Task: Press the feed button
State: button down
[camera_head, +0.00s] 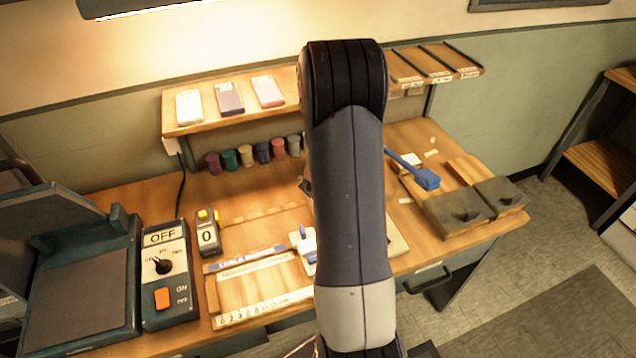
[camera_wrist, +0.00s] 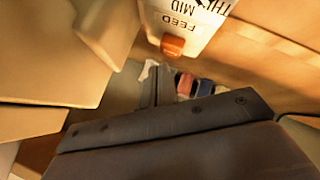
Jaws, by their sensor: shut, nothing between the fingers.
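In the head view my arm covers the middle of the bench, and neither the gripper nor the feed button can be made out there.
A control box (camera_head: 164,277) with a dial and an orange ON/OFF switch (camera_head: 162,298) stands at the bench's left. A blue-handled tool (camera_head: 425,179) and grey-fronted boxes (camera_head: 455,212) are at the right.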

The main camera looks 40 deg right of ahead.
jog(key=shift+f, duration=0.1)
jog(key=shift+f+b, duration=0.35)
jog(key=shift+b, duration=0.05)
jog(key=shift+f+b, duration=0.45)
jog(key=shift+f, duration=0.05)
dwell(0.8)
jog(key=shift+r, duration=0.15)
jog(key=shift+r+p, duration=0.8)
jog(key=shift+p, duration=0.05)
notch_tip(320, 180, up, 5)
jog(key=p, duration=0.4)
jog(key=shift+p, duration=0.35)
jog(key=shift+a, duration=0.1)
dwell(0.4)
